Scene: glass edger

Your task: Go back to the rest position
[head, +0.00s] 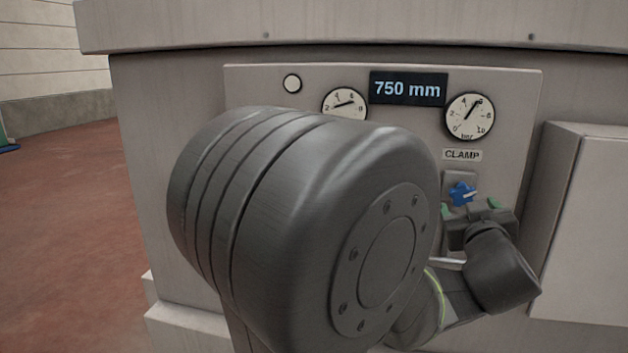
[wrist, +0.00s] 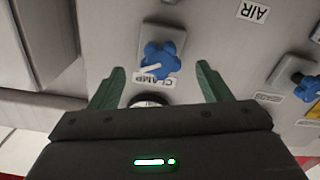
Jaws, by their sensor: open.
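My gripper (head: 470,207) is in front of the machine panel (head: 300,77), at the lower right of the head view. Its green fingers are spread apart and empty, as the wrist view (wrist: 160,70) also shows. A blue knob (head: 462,193) under the CLAMP label (head: 462,155) is close to the fingertips. In the wrist view the knob (wrist: 158,62) appears beyond the gap between the fingers, apart from both. Its white pointer mark shows. My arm hides the lower middle of the panel.
The panel has a 750 mm display (head: 408,89), a left gauge (head: 345,103), a right gauge (head: 470,116) and a round white button (head: 292,83). A grey box (head: 590,220) juts out at right. Another blue knob (wrist: 297,75) shows in the wrist view. Open red floor (head: 70,220) lies left.

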